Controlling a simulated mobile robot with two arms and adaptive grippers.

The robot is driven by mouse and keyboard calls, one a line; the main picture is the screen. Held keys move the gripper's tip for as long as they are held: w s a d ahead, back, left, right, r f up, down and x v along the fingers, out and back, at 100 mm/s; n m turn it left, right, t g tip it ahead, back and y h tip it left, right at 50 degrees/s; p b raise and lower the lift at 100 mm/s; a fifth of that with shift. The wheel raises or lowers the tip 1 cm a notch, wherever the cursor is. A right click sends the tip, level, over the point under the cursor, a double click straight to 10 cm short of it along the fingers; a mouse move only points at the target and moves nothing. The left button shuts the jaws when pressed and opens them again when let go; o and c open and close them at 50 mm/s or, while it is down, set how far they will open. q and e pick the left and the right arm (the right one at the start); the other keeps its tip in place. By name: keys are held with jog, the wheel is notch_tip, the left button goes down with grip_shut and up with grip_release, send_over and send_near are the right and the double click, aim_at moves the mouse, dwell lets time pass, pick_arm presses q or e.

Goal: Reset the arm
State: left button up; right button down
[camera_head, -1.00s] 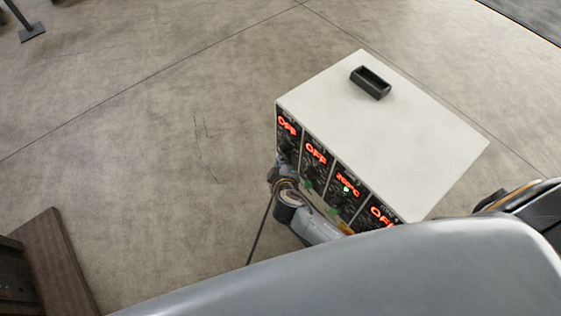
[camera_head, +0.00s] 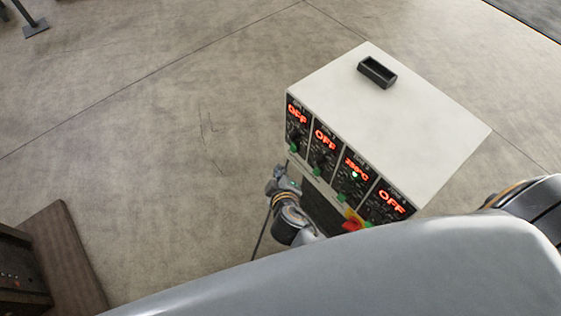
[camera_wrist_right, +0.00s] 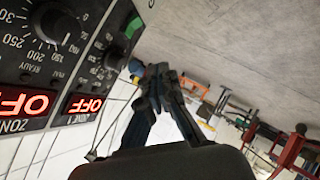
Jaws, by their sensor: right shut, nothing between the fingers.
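A white control box (camera_head: 400,110) shows in the head view, with a row of black zone panels on its front. One zone panel (camera_head: 353,178) reads about 250°C and has a small lit green light; the other displays read OFF. My right gripper (camera_head: 279,177) is below and left of the panel row, apart from the panels. In the right wrist view the right gripper (camera_wrist_right: 156,70) has its fingers together with nothing between them. A dial (camera_wrist_right: 58,24) and two OFF displays (camera_wrist_right: 25,103) are to its left. My left gripper is out of view.
A black handle (camera_head: 377,72) sits on the box top. A red and yellow switch (camera_head: 352,222) is low on the box front. A dark brown stand (camera_head: 62,255) is at the lower left. The floor (camera_head: 150,130) left of the box is clear.

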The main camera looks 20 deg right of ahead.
jog(key=shift+v, duration=0.85)
jog(key=shift+s+a+f, duration=0.1)
jog(key=shift+a+f, duration=0.05)
jog(key=s+d+f+g+y, duration=0.1)
jog(key=s+f+g, duration=0.1)
jog(key=s+f, duration=0.35)
jog(key=s+f+g, duration=0.1)
jog(key=s+f, duration=0.1)
jog(key=f, duration=0.7)
jog(key=s+d+f+g+y, duration=0.1)
jog(key=s+f+g, duration=0.15)
jog(key=f, duration=0.45)
jog(key=s+d+f+m+g, duration=0.2)
jog(key=s+d+f, duration=0.2)
jog(key=s+f, duration=0.3)
jog(key=s+d+f+m+g, duration=0.3)
jog(key=s+f, duration=0.4)
jog(key=s, duration=1)
jog(key=shift+d+f+y, duration=0.2)
jog(key=shift+d+y, duration=0.1)
jog(key=shift+d, duration=0.35)
jog(key=shift+s, duration=0.2)
